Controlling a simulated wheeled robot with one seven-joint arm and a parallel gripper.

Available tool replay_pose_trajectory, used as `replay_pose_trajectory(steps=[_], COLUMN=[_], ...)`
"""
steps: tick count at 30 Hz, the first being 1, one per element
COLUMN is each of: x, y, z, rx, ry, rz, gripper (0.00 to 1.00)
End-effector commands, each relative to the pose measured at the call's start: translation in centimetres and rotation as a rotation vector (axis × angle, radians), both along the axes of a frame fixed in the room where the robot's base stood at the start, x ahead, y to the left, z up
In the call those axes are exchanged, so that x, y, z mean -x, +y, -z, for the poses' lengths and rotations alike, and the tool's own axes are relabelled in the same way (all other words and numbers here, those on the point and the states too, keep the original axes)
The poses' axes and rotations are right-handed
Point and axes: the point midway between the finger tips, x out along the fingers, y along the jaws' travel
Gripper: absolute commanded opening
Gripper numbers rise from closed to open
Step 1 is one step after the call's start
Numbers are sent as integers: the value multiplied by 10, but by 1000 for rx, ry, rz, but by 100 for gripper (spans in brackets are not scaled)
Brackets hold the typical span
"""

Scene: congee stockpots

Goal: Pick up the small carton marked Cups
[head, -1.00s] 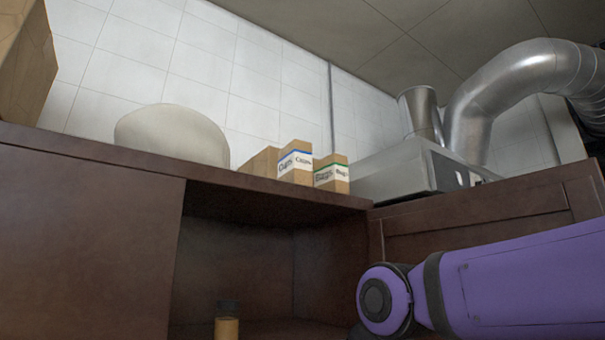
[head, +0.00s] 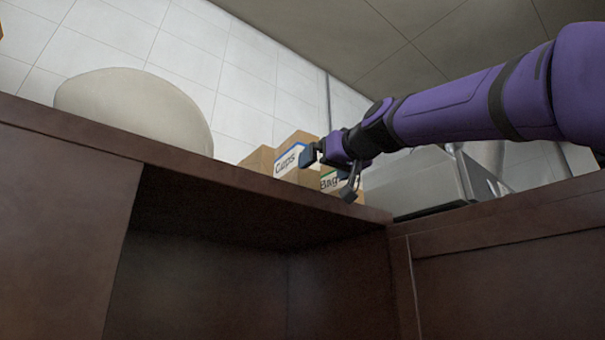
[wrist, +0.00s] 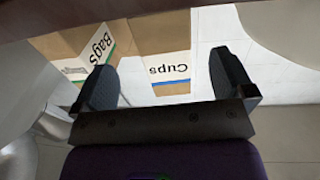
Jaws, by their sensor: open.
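The small carton marked Cups (head: 288,161) is brown with a white label and a blue stripe. It stands upright on top of the dark cabinet, near its front edge. Whether a finger touches the carton I cannot tell.
A carton marked Bags (head: 328,182) stands close on the right of Cups. A large pale rounded object (head: 135,108) is further left. A grey metal appliance (head: 425,180) is to the right. The cabinet (head: 65,200) has an open niche below.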

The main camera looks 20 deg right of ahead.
Motion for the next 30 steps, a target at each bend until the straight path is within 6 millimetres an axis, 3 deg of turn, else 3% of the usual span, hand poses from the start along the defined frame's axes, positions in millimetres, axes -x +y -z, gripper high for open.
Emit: replay_pose_trajectory(steps=[6,14,24,30], x=[-32,-48,-87,-92], y=[6,11,21,23], z=[2,2,2,2], rx=[-1,0,-1,0], ry=[4,4,4,3], rz=[1,1,1,0], gripper=[100,100,100,100])
